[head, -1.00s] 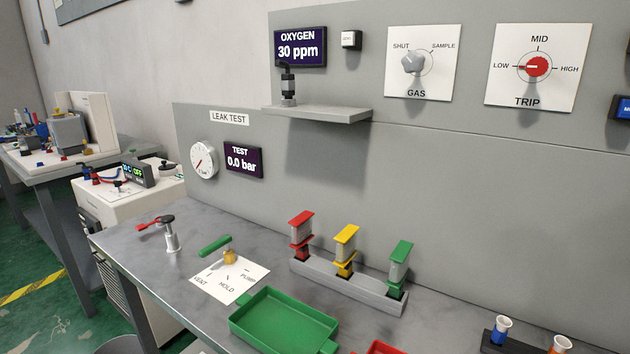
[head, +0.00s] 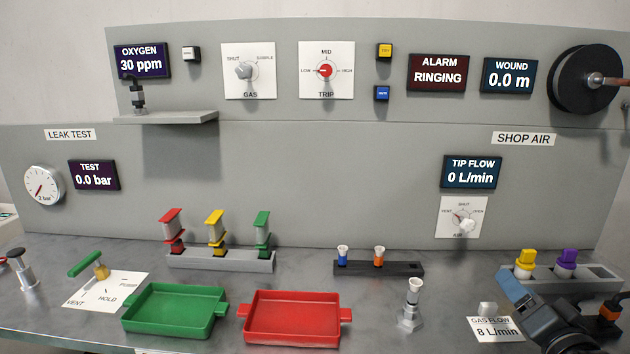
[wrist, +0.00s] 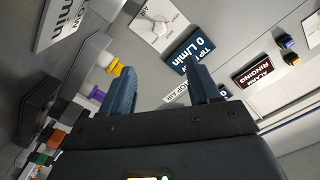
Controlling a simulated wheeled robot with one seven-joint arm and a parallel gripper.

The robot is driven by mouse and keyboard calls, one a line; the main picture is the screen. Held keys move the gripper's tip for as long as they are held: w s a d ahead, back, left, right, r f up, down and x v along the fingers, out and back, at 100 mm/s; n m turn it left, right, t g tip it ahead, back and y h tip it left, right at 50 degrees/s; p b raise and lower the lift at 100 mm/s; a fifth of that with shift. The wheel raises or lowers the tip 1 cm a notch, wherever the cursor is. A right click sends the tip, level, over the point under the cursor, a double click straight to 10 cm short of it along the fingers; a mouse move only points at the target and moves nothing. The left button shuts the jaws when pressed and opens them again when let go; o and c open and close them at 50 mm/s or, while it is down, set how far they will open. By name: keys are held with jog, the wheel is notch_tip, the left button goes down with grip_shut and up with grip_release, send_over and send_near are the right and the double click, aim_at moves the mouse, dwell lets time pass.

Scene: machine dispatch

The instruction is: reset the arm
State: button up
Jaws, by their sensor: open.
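My gripper (wrist: 163,84) shows in the wrist view with its two blue fingers spread apart and nothing between them. In the head view my gripper (head: 512,288) is at the lower right, in front of the grey rack (head: 600,272). That rack holds a yellow-capped piece (head: 525,260) and a purple-capped piece (head: 566,260). Both also show in the wrist view, the yellow one (wrist: 115,68) and the purple one (wrist: 97,94), left of the fingers. The rest of my arm is mostly outside the head view.
A gas flow readout (head: 495,329) lies left of my gripper. A green tray (head: 175,310), a red tray (head: 292,316) and a dark rack (head: 378,268) stand on the bench. The panel behind carries the tip flow display (head: 471,172), alarm display (head: 437,73) and a reel (head: 580,78).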

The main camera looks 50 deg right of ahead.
jog(key=w+a+f+n+y, duration=0.1)
jog(key=a, duration=0.1)
jog(key=w+a+f+n+t+y, duration=0.1)
jog(key=a+n, duration=0.1)
jog(key=a, duration=0.1)
jog(key=w+a+f+n+t+y, duration=0.1)
jog(key=a, duration=0.2)
jog(key=shift+a, duration=0.15)
jog(key=s+a+n+y, duration=0.2)
jog(key=a+n+y, duration=0.1)
jog(key=a, duration=0.6)
jog(key=s+a+n+t+y, duration=0.1)
jog(key=a+n+y, duration=0.3)
jog(key=a, duration=0.5)
jog(key=s+a+f+n+y, duration=0.1)
jog(key=s+a+n+y, duration=0.3)
jog(key=a, duration=0.6)
jog(key=n, duration=0.2)
jog(key=shift+n, duration=0.3)
jog(key=shift+c, duration=0.2)
